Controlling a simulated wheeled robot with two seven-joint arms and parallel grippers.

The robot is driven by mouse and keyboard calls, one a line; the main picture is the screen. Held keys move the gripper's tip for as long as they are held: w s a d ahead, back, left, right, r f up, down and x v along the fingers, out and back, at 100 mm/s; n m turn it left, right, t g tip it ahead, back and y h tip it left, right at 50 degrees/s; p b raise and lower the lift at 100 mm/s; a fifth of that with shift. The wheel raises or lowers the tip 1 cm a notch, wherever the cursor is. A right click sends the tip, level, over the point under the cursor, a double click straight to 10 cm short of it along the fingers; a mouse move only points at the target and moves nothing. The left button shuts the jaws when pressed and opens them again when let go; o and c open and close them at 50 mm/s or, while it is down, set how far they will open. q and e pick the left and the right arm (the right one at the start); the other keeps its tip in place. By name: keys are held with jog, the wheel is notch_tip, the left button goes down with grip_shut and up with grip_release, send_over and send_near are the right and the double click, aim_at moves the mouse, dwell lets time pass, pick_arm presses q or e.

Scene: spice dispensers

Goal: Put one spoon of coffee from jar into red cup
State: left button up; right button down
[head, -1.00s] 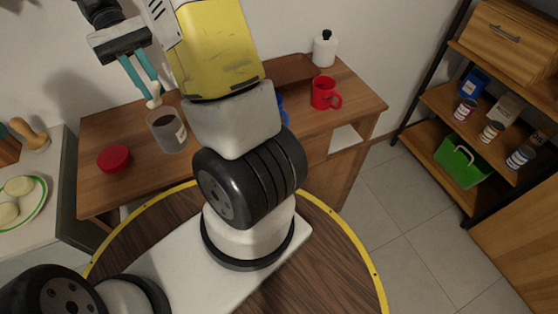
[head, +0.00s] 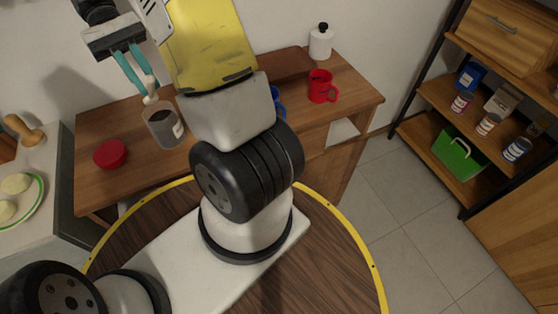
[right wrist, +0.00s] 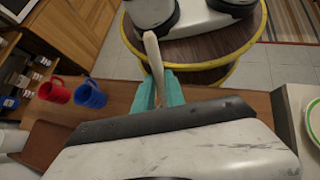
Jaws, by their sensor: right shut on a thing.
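The open jar (head: 166,133) of dark coffee stands on the wooden desk, left of my arm. My right gripper (head: 138,85) is above its rim, shut on a pale wooden spoon (head: 150,91). The spoon's light handle (right wrist: 152,55) shows between the teal fingers in the right wrist view; its lower end is at or just over the jar mouth, and I cannot tell whether it is inside. The red cup (head: 321,87) stands upright at the back right of the desk; it also shows in the right wrist view (right wrist: 55,91). My left gripper is out of view.
A red lid (head: 110,154) lies left of the jar. A blue cup (head: 277,97), mostly hidden by my arm, stands left of the red cup. A white bottle (head: 320,42) stands behind. A shelf with small jars (head: 487,123) is at the right.

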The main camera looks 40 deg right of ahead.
aim_at(153, 98)
jog(key=shift+f, duration=3.1)
jog(key=shift+r, duration=0.15)
jog(key=shift+r, duration=1.5)
jog(key=shift+r, duration=1.65)
